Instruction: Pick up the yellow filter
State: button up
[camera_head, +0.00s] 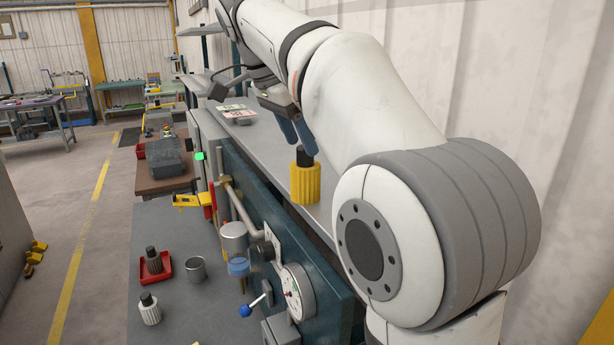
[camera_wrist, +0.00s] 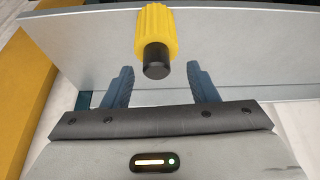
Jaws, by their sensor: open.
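The yellow filter (camera_head: 305,180) is a ribbed cylinder with a black top. It stands upright on the grey top surface of the machine, just left of my white arm in the head view. In the wrist view the yellow filter (camera_wrist: 155,35) shows ahead of my gripper, centred between the fingers. My gripper (camera_head: 298,138) has two blue fingers and is above the filter, close to its black top. In the wrist view my gripper (camera_wrist: 157,85) is open with nothing held between its fingers. Whether a finger touches the filter cannot be told.
A lower bench at left holds a red tray (camera_head: 167,272) with a dark filter (camera_head: 153,261), a metal cup (camera_head: 195,269) and a white filter (camera_head: 149,309). A gauge (camera_head: 293,293) and a glass bowl (camera_head: 235,248) are on the machine's front. A corrugated wall stands at right.

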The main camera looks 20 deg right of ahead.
aim_at(305, 173)
jog(key=shift+s+d+f, duration=0.1)
jog(key=shift+d+f, duration=0.45)
jog(key=shift+f, duration=0.3)
jog(key=shift+d+f, duration=0.1)
jog(key=shift+f, duration=0.35)
jog(key=c, duration=0.9)
jog(key=shift+r, duration=0.1)
